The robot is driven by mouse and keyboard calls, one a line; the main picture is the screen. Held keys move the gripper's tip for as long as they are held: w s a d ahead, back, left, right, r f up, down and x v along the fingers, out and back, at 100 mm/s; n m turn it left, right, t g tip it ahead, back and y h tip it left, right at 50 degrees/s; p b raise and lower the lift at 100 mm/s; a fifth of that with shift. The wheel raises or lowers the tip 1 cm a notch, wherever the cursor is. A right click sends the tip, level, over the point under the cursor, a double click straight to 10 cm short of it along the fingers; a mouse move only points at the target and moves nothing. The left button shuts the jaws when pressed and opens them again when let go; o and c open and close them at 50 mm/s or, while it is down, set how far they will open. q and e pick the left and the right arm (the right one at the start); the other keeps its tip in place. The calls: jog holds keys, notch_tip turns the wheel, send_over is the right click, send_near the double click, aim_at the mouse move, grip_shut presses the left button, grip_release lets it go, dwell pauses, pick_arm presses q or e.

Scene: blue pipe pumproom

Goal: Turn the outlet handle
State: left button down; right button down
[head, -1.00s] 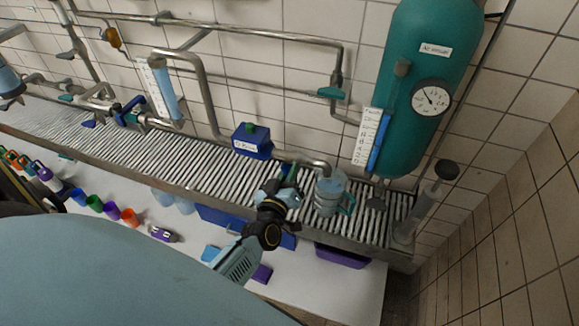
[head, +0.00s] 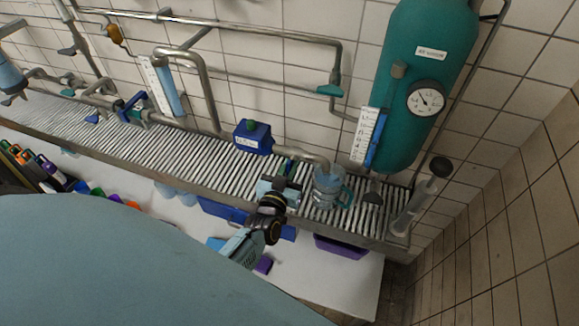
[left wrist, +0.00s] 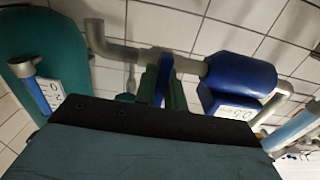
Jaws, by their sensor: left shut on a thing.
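The outlet handle (left wrist: 163,82) is a blue lever on the grey outlet pipe (left wrist: 130,53), between the pipe's bent end and the blue pump body. My left gripper (head: 283,176) is at this pipe, just left of the jug, and is shut on the handle. In the left wrist view its teal fingers (left wrist: 160,88) stand on either side of the blue lever. The fingers hide much of the handle in the head view. A clear jug (head: 327,186) with a teal handle stands under the pipe's spout. My right gripper is not in view.
A blue pump box (head: 253,139) with a green top sits left of the handle. A green tank (head: 410,95) with a gauge (head: 427,99) stands at the right. The slatted shelf (head: 185,150) runs along the tiled wall. A purple bin (head: 340,247) is below.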

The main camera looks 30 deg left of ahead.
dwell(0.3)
pick_arm(q)
jog(key=c, duration=1.5)
grip_release()
jog(key=shift+s, duration=0.1)
jog(key=v, duration=1.3)
jog(key=shift+s, duration=0.15)
